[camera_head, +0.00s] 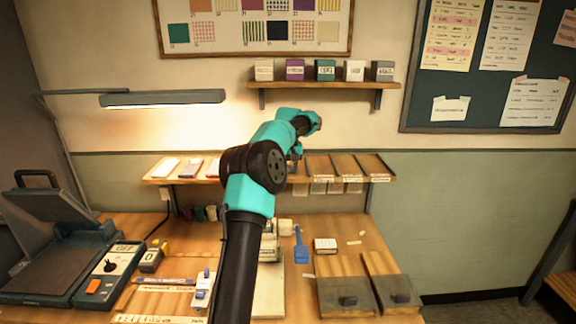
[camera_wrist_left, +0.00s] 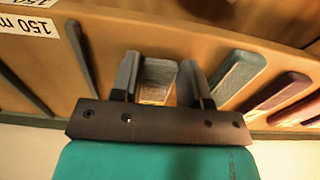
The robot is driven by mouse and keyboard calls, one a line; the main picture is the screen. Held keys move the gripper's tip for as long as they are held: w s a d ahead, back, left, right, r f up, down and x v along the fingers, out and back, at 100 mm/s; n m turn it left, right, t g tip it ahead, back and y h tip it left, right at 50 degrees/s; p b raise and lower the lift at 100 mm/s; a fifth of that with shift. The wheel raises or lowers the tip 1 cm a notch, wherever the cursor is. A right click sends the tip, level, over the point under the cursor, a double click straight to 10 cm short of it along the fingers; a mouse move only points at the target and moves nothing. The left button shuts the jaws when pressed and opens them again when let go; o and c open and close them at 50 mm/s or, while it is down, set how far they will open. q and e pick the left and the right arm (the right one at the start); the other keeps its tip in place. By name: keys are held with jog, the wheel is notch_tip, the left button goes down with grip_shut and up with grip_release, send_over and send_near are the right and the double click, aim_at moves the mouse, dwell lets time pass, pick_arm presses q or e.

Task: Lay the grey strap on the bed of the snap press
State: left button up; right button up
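My left gripper (camera_wrist_left: 161,90) reaches to the strap shelf on the wall. Its two fingers are apart, around a short pale grey-beige strap (camera_wrist_left: 158,78) in a slot; I cannot tell whether they touch it. This strap looks like the grey one, though its shade is uncertain. In the head view my arm hides the fingertips and this strap. A pale machine (camera_head: 270,250), seemingly the snap press, stands on the bench, partly hidden by my arm. My right gripper is not in view.
Blue-grey (camera_wrist_left: 238,74), purple (camera_wrist_left: 277,91) and red (camera_wrist_left: 303,104) straps lie nearby on the shelf (camera_head: 385,178). Thin dividers separate the slots. A large dark press (camera_head: 55,250) stands at bench left.

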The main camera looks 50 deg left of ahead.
pick_arm(q)
jog(key=c, duration=0.6)
jog(key=shift+o, duration=0.2)
jog(key=shift+r, duration=0.1)
jog(key=shift+r, duration=1.65)
jog(key=s+d+r, duration=0.1)
jog(key=s+d, duration=0.9)
jog(key=d, duration=0.2)
jog(key=shift+s+r, duration=0.25)
